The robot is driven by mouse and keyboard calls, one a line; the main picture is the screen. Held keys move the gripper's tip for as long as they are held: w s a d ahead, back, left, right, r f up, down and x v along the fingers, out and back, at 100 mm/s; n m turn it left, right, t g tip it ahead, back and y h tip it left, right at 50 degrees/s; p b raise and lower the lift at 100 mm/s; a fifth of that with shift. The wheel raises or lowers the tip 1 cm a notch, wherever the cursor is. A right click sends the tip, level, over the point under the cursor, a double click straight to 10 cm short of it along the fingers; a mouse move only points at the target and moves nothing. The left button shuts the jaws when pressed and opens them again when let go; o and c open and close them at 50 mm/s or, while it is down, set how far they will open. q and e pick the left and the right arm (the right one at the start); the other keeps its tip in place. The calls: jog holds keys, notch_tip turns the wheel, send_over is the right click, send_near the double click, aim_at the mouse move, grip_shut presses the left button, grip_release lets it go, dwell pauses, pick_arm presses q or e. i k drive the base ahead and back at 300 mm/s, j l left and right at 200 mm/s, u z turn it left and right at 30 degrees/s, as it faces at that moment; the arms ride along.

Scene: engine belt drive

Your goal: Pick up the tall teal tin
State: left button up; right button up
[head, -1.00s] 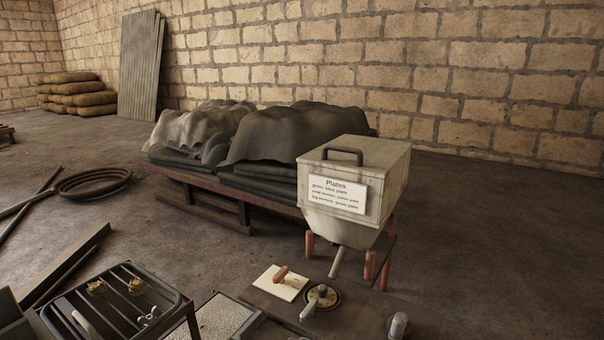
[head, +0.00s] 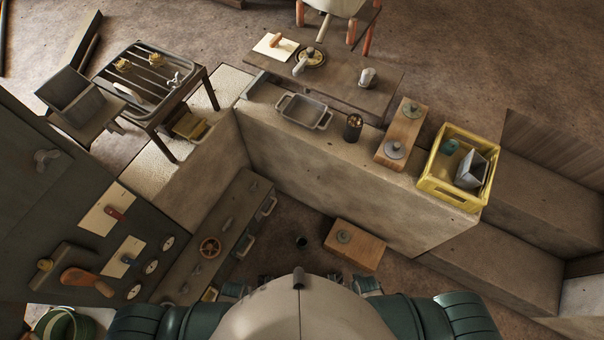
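A small teal thing (head: 451,146) stands inside the yellow crate (head: 430,186) at the right end of the stone counter. It looks like a tin, but its height is hard to judge from above. My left gripper (head: 236,290) and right gripper (head: 367,285) show only in small dark parts at the bottom, mostly hidden by my own body. Both are well apart from the crate. Whether their fingers are open or shut is not clear.
A grey box (head: 472,169) shares the crate. Along the counter (head: 285,148) are a wooden block with metal knobs (head: 401,133), a dark cup (head: 353,127) and a grey tray (head: 303,112). A control panel (head: 100,235) stands left. A wooden block (head: 354,245) lies below the counter.

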aim_at(301, 240)
jog(key=k, duration=1.2)
